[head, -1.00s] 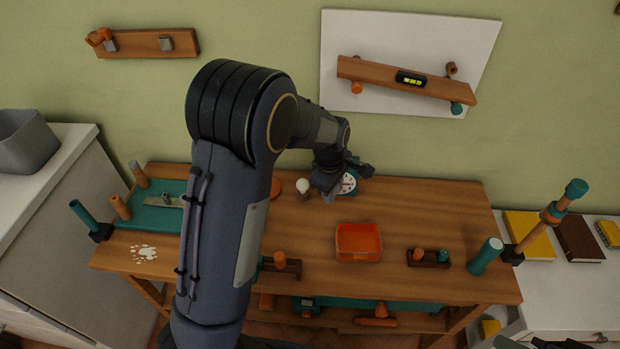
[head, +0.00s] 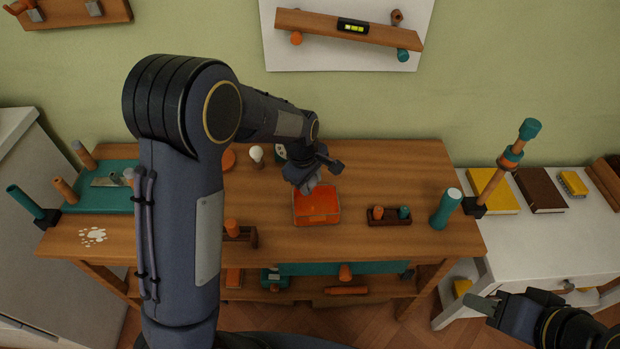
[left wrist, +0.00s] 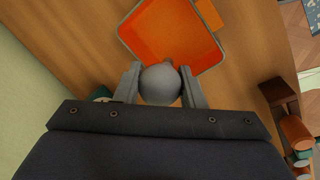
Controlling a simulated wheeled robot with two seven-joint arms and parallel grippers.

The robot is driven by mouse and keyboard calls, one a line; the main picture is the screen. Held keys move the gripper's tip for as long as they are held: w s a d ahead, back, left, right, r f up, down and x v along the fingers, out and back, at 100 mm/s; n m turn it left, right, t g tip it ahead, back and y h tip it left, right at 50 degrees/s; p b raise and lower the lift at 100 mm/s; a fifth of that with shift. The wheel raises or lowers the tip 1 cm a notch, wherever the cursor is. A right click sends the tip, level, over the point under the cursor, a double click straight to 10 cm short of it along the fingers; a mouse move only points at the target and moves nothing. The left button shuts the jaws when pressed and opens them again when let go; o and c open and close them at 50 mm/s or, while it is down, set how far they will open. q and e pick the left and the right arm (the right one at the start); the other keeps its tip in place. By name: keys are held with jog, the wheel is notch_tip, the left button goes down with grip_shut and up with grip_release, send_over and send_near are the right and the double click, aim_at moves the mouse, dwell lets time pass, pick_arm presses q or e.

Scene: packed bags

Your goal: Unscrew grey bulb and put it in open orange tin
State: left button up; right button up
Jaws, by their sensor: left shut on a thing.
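The grey bulb (left wrist: 160,84) is held between the two fingers of my left gripper (left wrist: 160,92) in the left wrist view. In the head view my left gripper (head: 309,186) hangs over the back edge of the open orange tin (head: 316,218), and the bulb there is hard to make out. The tin is open and looks empty; it also shows in the left wrist view (left wrist: 140,37), just beyond the bulb. My right gripper (head: 484,306) is at the lower right of the head view, away from the bench; its jaws are too unclear to read.
A white bulb (head: 256,153) stands at the back of the wooden bench (head: 400,165). A small wooden rack (head: 389,217) with pegs and a teal cylinder (head: 446,208) are right of the tin. A teal tray (head: 105,196) lies at the left.

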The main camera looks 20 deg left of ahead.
pick_arm(q)
jog(key=shift+f, duration=0.15)
jog(key=o, duration=1.1)
jog(key=shift+o, duration=0.2)
jog(key=shift+s+a+r, duration=0.1)
jog(key=shift+s+r, duration=0.15)
jog(key=shift+r, duration=1)
jog(key=shift+s+a+r, duration=0.15)
jog(key=shift+s+r, duration=0.05)
jog(key=shift+r, duration=1.1)
jog(key=shift+s+a+r, duration=0.1)
jog(key=shift+s+r, duration=0.15)
jog(key=shift+r, duration=1)
